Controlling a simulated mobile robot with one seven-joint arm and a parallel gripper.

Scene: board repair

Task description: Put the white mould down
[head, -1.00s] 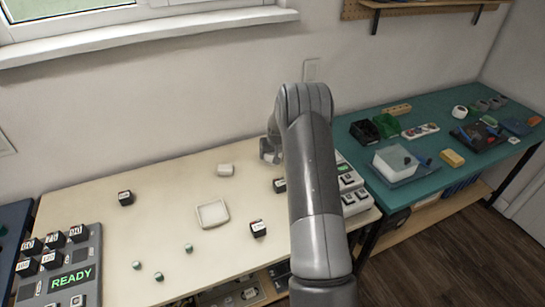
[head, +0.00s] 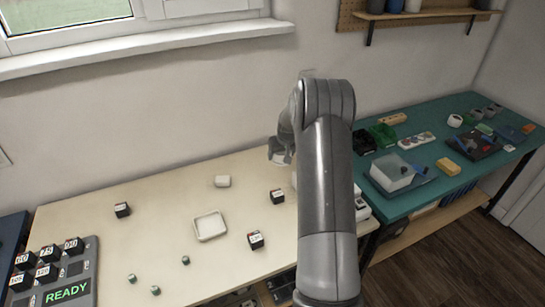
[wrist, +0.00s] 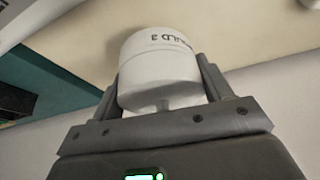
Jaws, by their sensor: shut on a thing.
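The white mould (wrist: 158,72) is a short round cylinder with dark lettering, partly readable, on its side. In the wrist view it sits between the two fingers of my gripper (wrist: 160,88), which is shut on it. In the head view my gripper (head: 281,152) is above the back right part of the cream table (head: 165,205), close to the wall. The mould is mostly hidden there by the gripper and arm.
A shallow white tray (head: 210,237), a small white block (head: 222,181) and several dark labelled cubes stand on the cream table. The teal table (head: 420,202) at right holds bins and tools.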

